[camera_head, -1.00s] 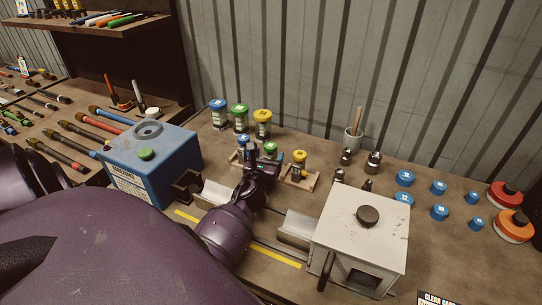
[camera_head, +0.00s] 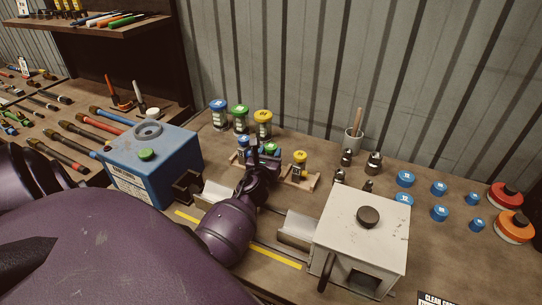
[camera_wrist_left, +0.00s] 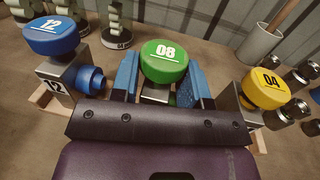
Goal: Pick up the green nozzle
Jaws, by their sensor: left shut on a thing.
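The green nozzle (camera_head: 271,149), with a round green cap marked 08, stands in a small wooden rack (camera_head: 312,181) between a blue and a yellow nozzle. In the left wrist view its cap (camera_wrist_left: 165,62) is centred between two blue fingertips. My left gripper (camera_head: 262,157) is at the green nozzle and shut on it, one finger on each side below the cap. The gripper's body hides part of the rack and the nozzle's base. My right gripper is not in view.
The blue nozzle (camera_wrist_left: 53,36) marked 12 and yellow nozzle (camera_wrist_left: 264,88) marked 04 stand close on either side. Taller capped jars (camera_head: 240,118) stand behind. A blue machine (camera_head: 150,165) is left and a white box machine (camera_head: 360,240) is right.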

